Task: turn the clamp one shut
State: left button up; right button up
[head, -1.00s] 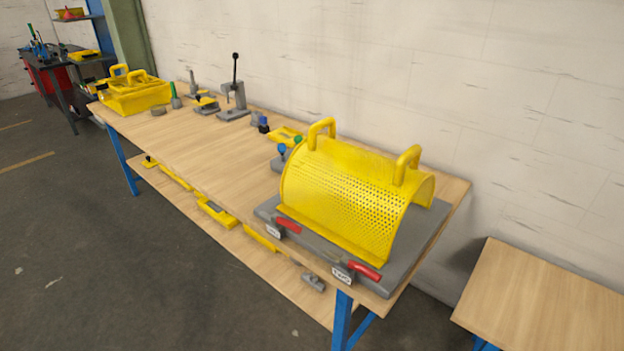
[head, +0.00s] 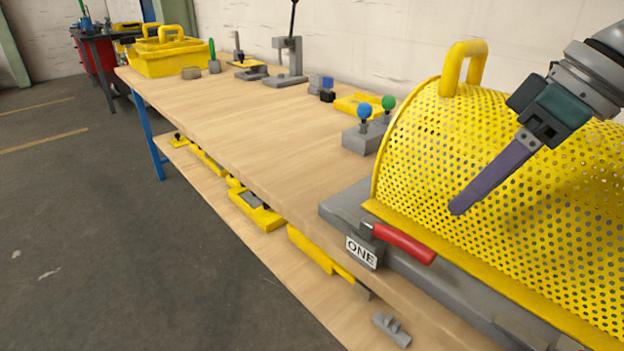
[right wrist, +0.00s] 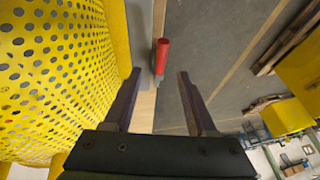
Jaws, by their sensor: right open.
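Clamp one has a red handle (head: 404,243) and a grey body beside a white label reading ONE (head: 361,252). It sits at the front edge of the grey base plate (head: 345,200), and its handle lies along the front of the yellow perforated guard (head: 480,160). My right gripper (head: 458,208) is above and behind the handle in the head view, in front of the guard, apart from the handle. In the right wrist view the red handle (right wrist: 162,55) shows beyond and between the two open fingertips (right wrist: 159,74). My left gripper is not in view.
The guard's curved wall stands close beside my right gripper. A grey block with blue and green knobs (head: 366,135) stands left of the guard. Farther back are a press (head: 287,62) and a yellow tote (head: 172,58). The bench top left of the base is mostly clear.

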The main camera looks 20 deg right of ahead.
aim_at(423, 245)
jog(key=x, duration=0.2)
jog(key=b+x, duration=0.1)
jog(key=x, duration=0.5)
jog(key=shift+s+a+f+b, duration=0.25)
jog(key=shift+s+b, duration=0.05)
jog(key=shift+w+a+f, duration=0.1)
jog(key=shift+w+f, duration=0.05)
jog(key=shift+f, duration=0.15)
jog(key=shift+c, duration=0.4)
grip_shut()
